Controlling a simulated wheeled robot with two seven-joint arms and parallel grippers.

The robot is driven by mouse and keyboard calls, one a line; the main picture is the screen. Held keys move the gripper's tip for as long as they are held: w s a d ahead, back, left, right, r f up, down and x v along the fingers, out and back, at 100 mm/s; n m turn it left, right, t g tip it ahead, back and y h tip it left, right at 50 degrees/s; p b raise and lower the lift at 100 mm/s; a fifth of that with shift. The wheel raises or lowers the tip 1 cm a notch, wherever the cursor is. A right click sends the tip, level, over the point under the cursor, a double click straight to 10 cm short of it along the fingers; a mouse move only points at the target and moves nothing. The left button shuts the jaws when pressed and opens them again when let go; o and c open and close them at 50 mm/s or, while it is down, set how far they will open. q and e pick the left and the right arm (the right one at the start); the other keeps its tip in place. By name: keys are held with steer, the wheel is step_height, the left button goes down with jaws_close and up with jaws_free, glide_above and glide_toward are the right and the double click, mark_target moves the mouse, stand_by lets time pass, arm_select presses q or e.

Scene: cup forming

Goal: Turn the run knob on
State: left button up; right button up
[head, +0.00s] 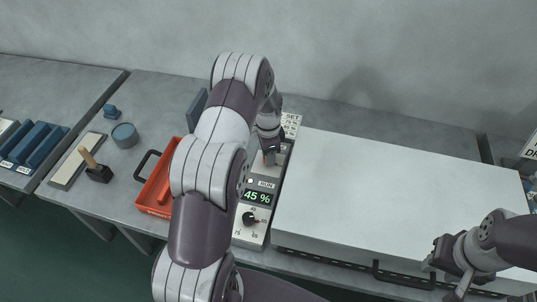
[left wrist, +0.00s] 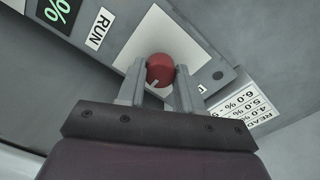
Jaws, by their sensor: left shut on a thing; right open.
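The run knob (left wrist: 160,70) is red with a pale pointer mark and sits on a light plate of the control panel, in the left wrist view. My left gripper (left wrist: 160,88) has its two fingers around the knob and is shut on it. In the head view my left gripper (head: 270,158) is at the panel's upper part and hides the knob. The RUN label (head: 266,185) and a green display (head: 257,197) reading 45 % are below it. My right gripper (head: 455,283) is open and empty at the lower right, beside the large pale box.
A black dial (head: 249,218) is lower on the panel. The large pale box (head: 400,190) stands right of it. An orange tray (head: 157,190) is left of my left arm. A blue-grey round cup (head: 124,135) and a wooden-handled tool (head: 97,170) stand further left.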

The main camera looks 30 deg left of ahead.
arm_select(q)
steer(key=shift+w+r+m, duration=0.1)
steer(key=shift+r+m, duration=0.05)
steer(key=shift+m, duration=0.15)
steer(key=o, duration=1)
steer(key=shift+o, duration=0.2)
step_height(320, 180, up, 13)
steer(key=b, duration=0.2)
steer(key=shift+a, duration=0.15)
steer(key=shift+f, duration=0.2)
